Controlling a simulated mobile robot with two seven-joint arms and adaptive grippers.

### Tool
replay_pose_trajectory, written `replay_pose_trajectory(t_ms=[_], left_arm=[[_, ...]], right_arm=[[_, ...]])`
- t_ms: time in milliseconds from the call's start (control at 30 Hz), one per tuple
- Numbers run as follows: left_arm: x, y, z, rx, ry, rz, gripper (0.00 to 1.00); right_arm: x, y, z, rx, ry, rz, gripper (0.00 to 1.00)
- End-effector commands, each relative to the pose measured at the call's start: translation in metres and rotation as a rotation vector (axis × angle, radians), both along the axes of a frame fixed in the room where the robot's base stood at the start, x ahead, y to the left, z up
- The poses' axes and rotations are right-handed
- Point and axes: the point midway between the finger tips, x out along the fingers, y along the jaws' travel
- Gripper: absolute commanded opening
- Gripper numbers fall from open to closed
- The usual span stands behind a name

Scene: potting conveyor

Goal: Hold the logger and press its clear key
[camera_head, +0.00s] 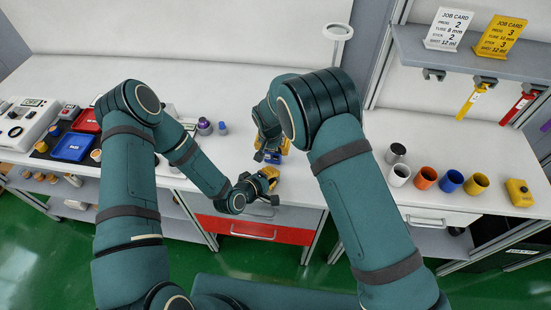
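My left gripper (262,187) is low over the front edge of the white worktop, near the middle of the view. A small yellow piece (270,172) shows at its fingers; I cannot tell whether it is the logger or part of the gripper. My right gripper (269,156) is just behind it, pointing down close to the worktop and partly hidden by its own arm. Yellow and blue bits show beside its fingers. Neither grip can be read clearly. A yellow box (518,193) with a dark spot on top lies at the far right. No clear key can be made out.
White, orange, blue and yellow cups (425,178) stand in a row on the right, with a dark-topped cup behind. A blue tray (74,147) and a red tray (88,121) are at the left. A shelf (470,60) holds job cards. The worktop behind my grippers is mostly clear.

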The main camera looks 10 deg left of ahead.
Motion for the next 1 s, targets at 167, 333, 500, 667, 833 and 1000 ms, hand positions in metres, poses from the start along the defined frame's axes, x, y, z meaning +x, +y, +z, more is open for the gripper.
replay_pose_trajectory(t_ms=[167,333,500,667,833,1000], left_arm=[[-0.017,0.001,-0.001,-0.001,0.003,0.000,0.00],[-0.028,0.003,0.000,-0.001,0.002,0.000,0.00],[-0.030,0.003,0.000,0.000,0.000,-0.001,0.00],[-0.030,0.003,0.000,0.000,0.000,-0.001,0.00],[-0.030,0.003,0.000,0.000,0.000,-0.001,0.00],[-0.030,0.003,0.000,0.000,0.000,-0.001,0.00]], right_arm=[[0.000,0.000,0.000,0.000,-0.001,0.000,0.39],[0.000,0.000,0.000,0.001,-0.001,0.000,0.39],[0.000,0.000,0.000,0.000,-0.001,0.000,0.39],[0.000,0.000,0.000,0.000,-0.001,0.000,0.39],[0.000,0.000,0.000,0.000,-0.001,0.000,0.39],[0.000,0.000,0.000,0.000,-0.001,0.000,0.39]])
